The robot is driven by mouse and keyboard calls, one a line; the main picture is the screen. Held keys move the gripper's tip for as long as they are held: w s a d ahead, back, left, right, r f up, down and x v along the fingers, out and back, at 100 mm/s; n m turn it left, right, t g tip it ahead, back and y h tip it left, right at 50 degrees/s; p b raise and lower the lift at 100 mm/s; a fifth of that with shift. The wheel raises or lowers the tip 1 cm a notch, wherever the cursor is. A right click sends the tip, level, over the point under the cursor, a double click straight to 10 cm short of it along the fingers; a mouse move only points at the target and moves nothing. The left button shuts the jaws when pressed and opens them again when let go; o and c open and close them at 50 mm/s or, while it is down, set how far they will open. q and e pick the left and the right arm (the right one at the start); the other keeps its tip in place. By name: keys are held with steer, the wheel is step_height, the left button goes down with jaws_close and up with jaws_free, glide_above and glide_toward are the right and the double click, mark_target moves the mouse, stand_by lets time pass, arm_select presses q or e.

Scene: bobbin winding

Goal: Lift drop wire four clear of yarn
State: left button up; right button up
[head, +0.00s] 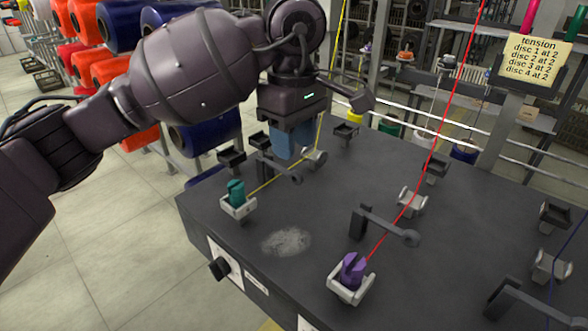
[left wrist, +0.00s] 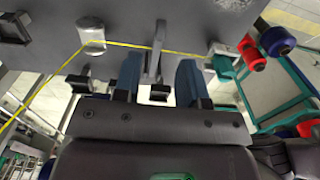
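A dark drop wire with a round end (head: 295,179) stands at the yellow yarn (head: 268,184); its number is not readable. My left gripper (head: 291,150) is over the table right behind it, blue fingers pointing down. In the left wrist view the fingers (left wrist: 160,65) are apart, and a grey bar (left wrist: 154,52), seemingly this drop wire, shows between them, not gripped. The yellow yarn (left wrist: 185,52) crosses at the bar; whether they touch is unclear. The yarn runs from a teal knob (head: 236,192) to a pale guide (head: 315,157), then up. My right gripper is not in view.
Another drop wire (head: 385,225) stands at the red yarn (head: 425,170), near a purple knob (head: 352,270). A third (head: 530,304) is at the right edge by blue yarn. A tension note (head: 537,60) hangs behind. The table (head: 190,215) has clear room at front left.

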mark_target(281, 170)
arm_select(q)
step_height(281, 170, down, 6)
steer(key=shift+f+b, duration=0.1)
steer(key=shift+b, duration=0.5)
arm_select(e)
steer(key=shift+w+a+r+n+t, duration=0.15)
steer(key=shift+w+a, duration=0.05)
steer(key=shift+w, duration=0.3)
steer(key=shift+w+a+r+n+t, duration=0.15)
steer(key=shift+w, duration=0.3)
arm_select(q)
steer(key=shift+c, duration=0.4)
steer(key=c, duration=0.5)
jaws_close()
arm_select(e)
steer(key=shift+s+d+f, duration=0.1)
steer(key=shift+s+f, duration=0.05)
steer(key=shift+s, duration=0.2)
